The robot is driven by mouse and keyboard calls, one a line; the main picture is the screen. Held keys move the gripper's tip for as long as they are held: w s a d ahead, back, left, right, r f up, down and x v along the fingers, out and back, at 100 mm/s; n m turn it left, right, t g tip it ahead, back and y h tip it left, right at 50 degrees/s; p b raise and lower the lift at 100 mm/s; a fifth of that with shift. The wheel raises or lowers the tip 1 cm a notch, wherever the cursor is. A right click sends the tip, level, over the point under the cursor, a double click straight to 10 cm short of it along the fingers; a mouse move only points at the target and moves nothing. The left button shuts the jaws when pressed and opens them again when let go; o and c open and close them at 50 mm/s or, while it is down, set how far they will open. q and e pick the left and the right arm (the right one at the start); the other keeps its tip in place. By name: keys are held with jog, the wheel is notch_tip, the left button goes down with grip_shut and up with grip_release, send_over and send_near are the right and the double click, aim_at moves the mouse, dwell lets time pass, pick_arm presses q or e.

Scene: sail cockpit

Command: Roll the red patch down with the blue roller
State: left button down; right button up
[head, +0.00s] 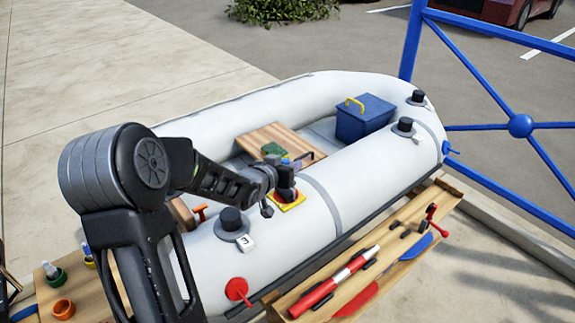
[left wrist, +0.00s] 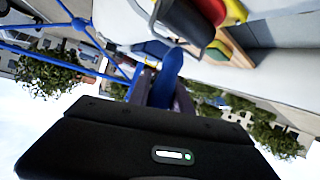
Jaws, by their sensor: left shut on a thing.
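The red patch (head: 279,196) lies on a yellow square (head: 293,207) on top of the near white boat tube. It also shows in the left wrist view (left wrist: 212,9), beside the yellow. My left gripper (head: 284,175) is over the patch and hides part of it. In the left wrist view, this gripper (left wrist: 165,92) is shut on the blue handle of the roller (left wrist: 170,66). The dark roller head (left wrist: 190,27) is right at the patch; I cannot tell whether it touches. My right gripper is not in view.
A black valve with tag 3 (head: 231,219) stands left of the patch. A wooden board (head: 265,139) and a blue box (head: 365,118) sit inside the boat (head: 330,206). A wooden shelf (head: 395,262) with a red-and-white cylinder (head: 333,282) runs along the near side.

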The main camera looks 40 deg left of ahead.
pick_arm(q)
jog(key=shift+d+f, duration=0.1)
jog(key=shift+d, duration=0.2)
dwell(0.4)
jog(key=shift+w+a+p, duration=0.25)
jog(key=shift+a+p, duration=0.15)
jog(key=shift+a, duration=0.8)
jog(key=shift+d, duration=0.2)
jog(key=shift+s+d+b, duration=0.15)
jog(key=shift+d+b, duration=0.3)
jog(key=shift+d, duration=0.05)
jog(key=shift+s+d+b, duration=0.15)
jog(key=shift+d+b, duration=0.25)
jog(key=shift+d, duration=0.1)
jog(key=shift+a, duration=0.1)
jog(key=shift+w+a+p, duration=0.15)
jog(key=shift+a+p, duration=0.15)
jog(key=shift+a, duration=0.25)
jog(key=shift+w+a+p, duration=0.15)
jog(key=shift+a+p, duration=0.15)
jog(key=shift+a, duration=0.25)
